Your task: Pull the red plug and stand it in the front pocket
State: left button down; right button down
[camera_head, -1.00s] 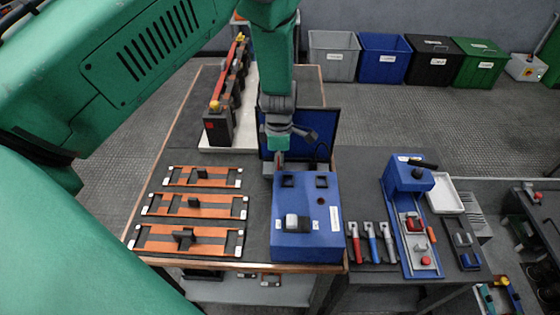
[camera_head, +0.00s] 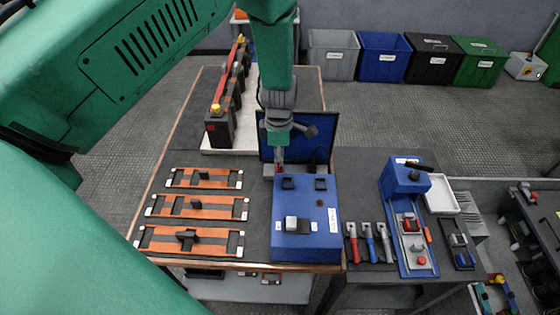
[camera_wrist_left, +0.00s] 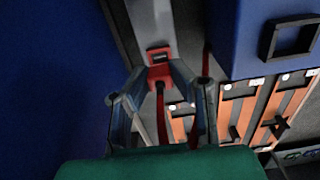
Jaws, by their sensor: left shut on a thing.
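The red plug (camera_wrist_left: 160,76) is between the fingertips of my left gripper in the wrist view, with a red cable trailing toward the gripper. It lies in front of a grey strip with a dark red-edged opening (camera_wrist_left: 158,55); I cannot tell whether plug and opening touch. In the head view my left gripper (camera_head: 279,157) points down at the back left edge of the blue box (camera_head: 305,215), and the plug is only a small red spot. Two black square pockets (camera_head: 288,183) (camera_head: 320,184) sit on the box top. My right gripper is not in view.
A blue upright panel (camera_head: 322,135) stands close behind the gripper. Orange-and-black frames (camera_head: 198,207) lie left of the box. A white-and-black knob (camera_head: 292,224) sits on the box. Red, blue and grey tools (camera_head: 368,240) and a blue stand (camera_head: 405,180) are to the right.

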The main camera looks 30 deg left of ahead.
pick_arm(q)
jog(key=shift+r+p, duration=1.25)
jog(key=shift+r, duration=0.4)
jog(key=shift+r+p, duration=1.1)
jog(key=shift+r, duration=0.15)
jog(key=p, duration=0.4)
send_over(288, 184)
jog(key=shift+d, duration=0.1)
jog(key=shift+f, duration=0.1)
jog(key=shift+f+b, duration=0.35)
jog(key=shift+f, duration=0.45)
